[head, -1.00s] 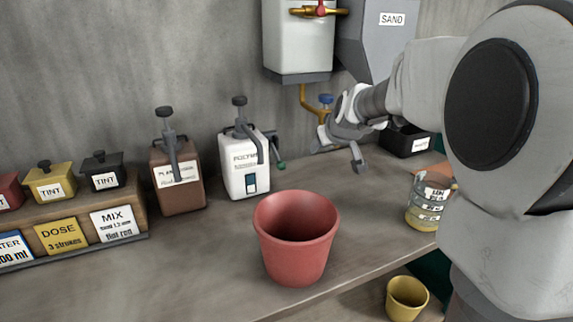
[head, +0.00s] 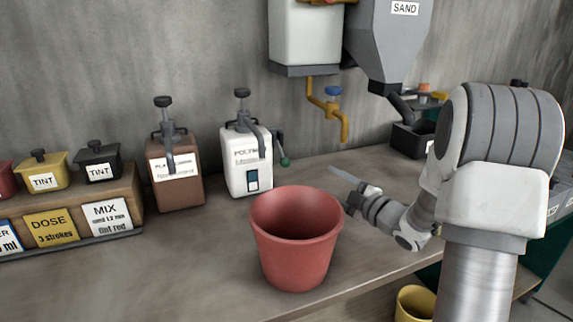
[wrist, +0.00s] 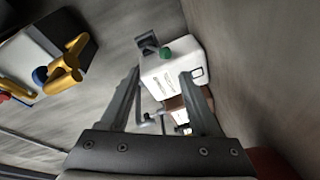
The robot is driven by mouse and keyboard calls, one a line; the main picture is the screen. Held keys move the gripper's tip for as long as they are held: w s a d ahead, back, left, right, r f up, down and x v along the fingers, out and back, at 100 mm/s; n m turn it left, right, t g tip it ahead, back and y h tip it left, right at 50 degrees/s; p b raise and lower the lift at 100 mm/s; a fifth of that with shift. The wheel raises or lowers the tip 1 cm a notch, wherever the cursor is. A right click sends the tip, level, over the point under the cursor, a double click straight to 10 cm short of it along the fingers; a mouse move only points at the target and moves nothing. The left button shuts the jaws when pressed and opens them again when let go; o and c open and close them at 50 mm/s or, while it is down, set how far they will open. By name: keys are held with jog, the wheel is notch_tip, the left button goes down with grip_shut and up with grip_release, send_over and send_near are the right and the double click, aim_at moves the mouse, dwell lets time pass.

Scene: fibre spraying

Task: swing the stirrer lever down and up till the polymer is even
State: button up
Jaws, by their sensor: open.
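The white polymer container (head: 238,178) stands on the bench against the wall. Its stirrer lever, a dark arm with a green knob (head: 285,162), sticks out on its right side. In the wrist view the container (wrist: 160,82) and the green knob (wrist: 166,54) lie ahead, near the line between my fingers. My gripper (head: 345,187) is low over the bench, to the right of the lever and apart from it. In the wrist view its fingers (wrist: 161,73) are spread with nothing held between them. The polymer inside the container is hidden.
A red bucket (head: 294,250) stands in front of the container, close to my gripper's left. A brown container (head: 178,190) is left of the polymer. A yellow tap (head: 330,112) with a blue handle hangs at the back. A dark tray (head: 410,140) is at the right.

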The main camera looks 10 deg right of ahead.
aim_at(289, 163)
jog(key=shift+s+a+f+n+y, duration=0.2)
jog(key=shift+s+a+n+y, duration=0.1)
jog(key=shift+w+a, duration=0.1)
jog(key=shift+a, duration=0.05)
jog(key=b+x, duration=0.1)
jog(key=x, duration=1.6)
jog(key=shift+a, duration=0.1)
grip_shut()
